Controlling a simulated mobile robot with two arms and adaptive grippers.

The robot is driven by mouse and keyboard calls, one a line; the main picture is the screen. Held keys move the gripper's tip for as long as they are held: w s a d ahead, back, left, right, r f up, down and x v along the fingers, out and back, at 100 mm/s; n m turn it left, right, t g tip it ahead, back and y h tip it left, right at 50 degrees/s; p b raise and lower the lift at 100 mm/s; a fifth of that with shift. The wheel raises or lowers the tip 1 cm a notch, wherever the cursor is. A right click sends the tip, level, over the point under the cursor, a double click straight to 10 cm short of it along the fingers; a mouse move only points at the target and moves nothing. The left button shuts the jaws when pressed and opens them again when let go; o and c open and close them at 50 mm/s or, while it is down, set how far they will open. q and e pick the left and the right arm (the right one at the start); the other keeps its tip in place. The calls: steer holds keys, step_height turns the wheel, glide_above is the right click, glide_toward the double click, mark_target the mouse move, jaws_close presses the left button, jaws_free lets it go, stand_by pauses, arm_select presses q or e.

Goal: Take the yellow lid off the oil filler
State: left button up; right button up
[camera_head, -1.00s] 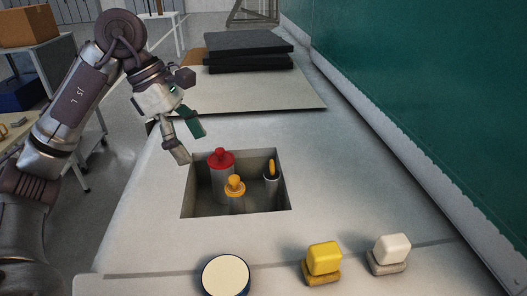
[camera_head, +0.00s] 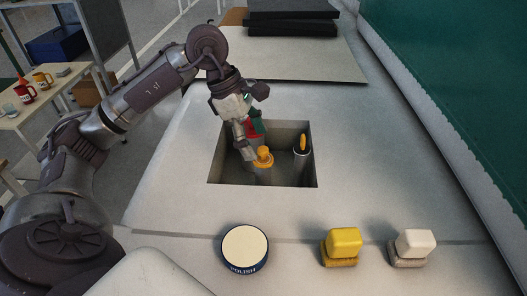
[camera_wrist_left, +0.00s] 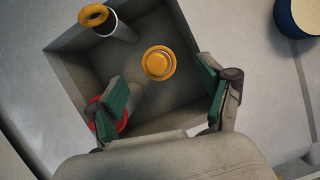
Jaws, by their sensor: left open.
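The yellow lid (camera_head: 263,157) is a round cap with a raised knob, on top of the oil filler, a grey cylinder in a square recess (camera_head: 220,170). In the left wrist view the lid (camera_wrist_left: 159,63) shows as a yellow disc near the middle, ahead of the fingers and between their lines. My left gripper (camera_head: 252,142) is open and empty, reaching down into the recess area close to the lid, with no clear contact. Its fingers show widely apart in the left wrist view (camera_wrist_left: 160,82). My right gripper is not in view.
A red cap (camera_wrist_left: 105,115) is partly hidden behind a finger. A grey tube with a yellow ring (camera_head: 302,143) stands at the recess's right. A polish tin (camera_head: 245,247), a yellow block (camera_head: 343,243) and a white block (camera_head: 415,243) lie in front. A green wall (camera_head: 460,100) rises right.

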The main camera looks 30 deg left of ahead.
mark_target(260, 148)
arm_select(q)
steer(key=shift+p+x, duration=0.55)
steer(key=shift+x, duration=1.25)
steer(key=shift+w+a, duration=0.1)
steer(key=shift+a, duration=0.05)
steer(key=c, duration=0.9)
steer(key=shift+c, duration=0.2)
